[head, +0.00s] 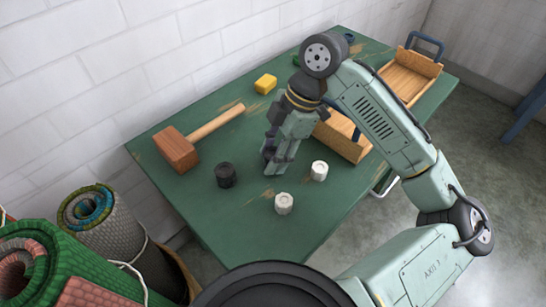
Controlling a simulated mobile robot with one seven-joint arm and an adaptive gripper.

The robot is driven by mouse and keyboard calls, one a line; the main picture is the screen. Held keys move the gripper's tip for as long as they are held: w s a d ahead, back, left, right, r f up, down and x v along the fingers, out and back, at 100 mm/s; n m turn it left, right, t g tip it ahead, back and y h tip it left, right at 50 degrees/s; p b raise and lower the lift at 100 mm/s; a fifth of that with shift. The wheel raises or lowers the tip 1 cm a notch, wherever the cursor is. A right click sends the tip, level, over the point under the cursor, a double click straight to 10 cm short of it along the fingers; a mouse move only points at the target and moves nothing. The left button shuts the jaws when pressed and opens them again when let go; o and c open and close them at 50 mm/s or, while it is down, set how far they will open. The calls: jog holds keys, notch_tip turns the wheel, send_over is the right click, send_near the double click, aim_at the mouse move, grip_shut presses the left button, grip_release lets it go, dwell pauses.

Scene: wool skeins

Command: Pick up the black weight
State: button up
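The black weight (226,175) is a short dark cylinder standing upright on the green table (240,225), left of my gripper. My gripper (273,168) points down over the middle of the table, to the right of the black weight and apart from it. Its fingers are seen from the side and overlap, so I cannot tell how far apart they are. A dark part shows at their left side. The black weight is fully in view.
Two white weights, one (319,171) right of my gripper and one (283,204) nearer, stand close by. A wooden mallet (178,151) lies at the left, a yellow block (265,83) farther back. Wooden trays (412,66) are at the right. Rolled textiles (120,235) stand at front left.

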aim_at(267, 156)
grip_shut()
jog(key=shift+r, duration=0.15)
dwell(0.4)
jog(key=shift+r, duration=0.6)
notch_tip(267, 156, up, 2)
jog(key=shift+d+r, duration=0.1)
jog(key=shift+r, duration=0.05)
jog(key=s+d, duration=0.3)
jog(key=s, duration=0.1)
jog(key=s+d+r+b, duration=0.1)
jog(key=s+d, duration=0.3)
jog(key=s+d+b, duration=0.1)
jog(key=s+d, duration=0.2)
jog(key=s, duration=0.1)
jog(key=shift+d+r, duration=0.15)
jog(key=shift+d, duration=0.05)
